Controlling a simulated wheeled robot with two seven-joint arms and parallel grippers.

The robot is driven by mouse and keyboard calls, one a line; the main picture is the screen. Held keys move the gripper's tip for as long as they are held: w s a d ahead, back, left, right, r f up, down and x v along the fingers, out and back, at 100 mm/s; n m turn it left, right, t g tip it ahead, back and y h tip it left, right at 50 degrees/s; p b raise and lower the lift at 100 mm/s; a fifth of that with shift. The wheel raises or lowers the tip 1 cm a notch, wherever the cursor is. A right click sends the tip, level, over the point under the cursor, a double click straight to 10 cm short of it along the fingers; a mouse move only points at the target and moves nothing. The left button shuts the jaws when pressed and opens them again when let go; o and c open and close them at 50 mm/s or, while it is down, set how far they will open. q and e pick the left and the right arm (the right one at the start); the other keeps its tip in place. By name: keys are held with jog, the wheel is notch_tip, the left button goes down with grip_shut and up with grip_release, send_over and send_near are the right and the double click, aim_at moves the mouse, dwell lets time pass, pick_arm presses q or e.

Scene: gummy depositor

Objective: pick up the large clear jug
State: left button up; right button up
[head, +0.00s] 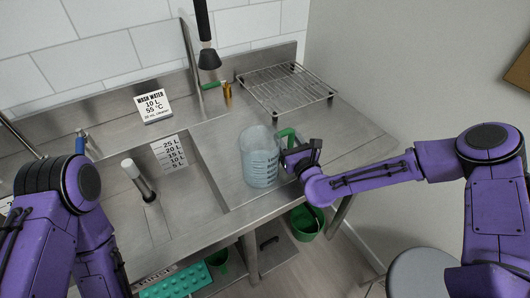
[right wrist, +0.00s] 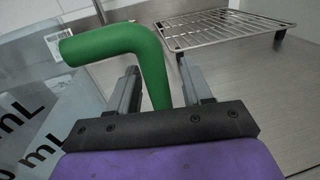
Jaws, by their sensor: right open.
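The large clear jug (head: 257,160) stands upright on the steel counter to the right of the sink. It has printed volume marks and a green handle (head: 287,135) on its right side. My right gripper (head: 308,148) is at the handle. In the right wrist view the green handle (right wrist: 153,70) passes between the two open fingers (right wrist: 160,90), and part of the jug's marked wall (right wrist: 40,110) shows at left. I cannot tell whether either finger touches the handle. My left arm shows at the left edge of the head view, but its gripper is not visible.
A wire rack (head: 287,88) stands behind the jug; it also shows in the right wrist view (right wrist: 215,30). The sink (head: 180,205) with a standing pipe lies to the left. A sign (head: 153,105) reads "wash water 10 L 55 °C". A green bucket (head: 306,222) is below the counter.

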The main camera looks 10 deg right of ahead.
grip_shut()
